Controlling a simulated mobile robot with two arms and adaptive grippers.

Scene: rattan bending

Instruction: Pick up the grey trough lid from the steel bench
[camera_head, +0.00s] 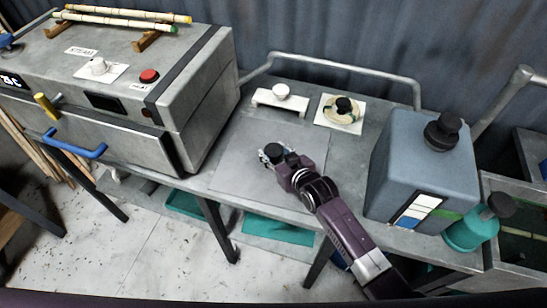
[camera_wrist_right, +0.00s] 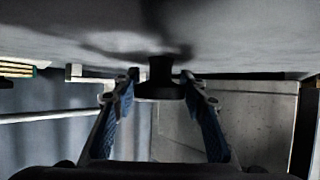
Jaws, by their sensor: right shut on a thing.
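The grey trough lid (camera_head: 237,165) is a flat, pale square panel on the steel bench, right of the steam box. I cannot tell whether it rests on the bench or is slightly raised. My right gripper (camera_head: 276,153) is over its middle, with the purple arm coming from the lower right. In the right wrist view, the blue-padded fingers of my right gripper (camera_wrist_right: 160,88) stand on both sides of a black knob (camera_wrist_right: 160,75), shut on it. The knob joins the grey lid surface (camera_wrist_right: 235,45). My left gripper is not in view.
The steam box (camera_head: 110,130) stands left of the lid. Behind it are a white-knobbed bracket (camera_head: 281,97) and a white square plate with a black knob (camera_head: 341,111). A blue-grey tank (camera_head: 405,165) and a teal bottle (camera_head: 470,230) stand at the right.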

